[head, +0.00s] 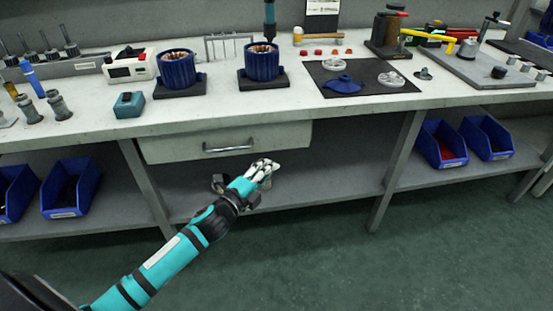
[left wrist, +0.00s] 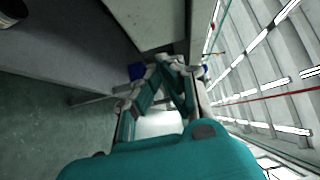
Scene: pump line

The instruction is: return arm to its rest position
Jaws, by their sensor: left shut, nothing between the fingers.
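My left gripper (head: 262,170) is in front of the workbench in the head view, below the level of the bench top and near the drawer (head: 225,142). Its arm comes in from the lower left. The gripper is shut and empty, and its fingers (left wrist: 170,72) meet at the tips in the left wrist view. It appears clear of the drawer and the lower shelf, though the exact gap cannot be told.
The bench top (head: 215,115) holds two blue motor housings (head: 177,70) on dark bases, a teal box (head: 129,105) and a black mat (head: 335,92) with parts. Blue bins (head: 70,188) stand on the lower shelf (head: 320,185). The green floor (head: 300,260) in front is clear.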

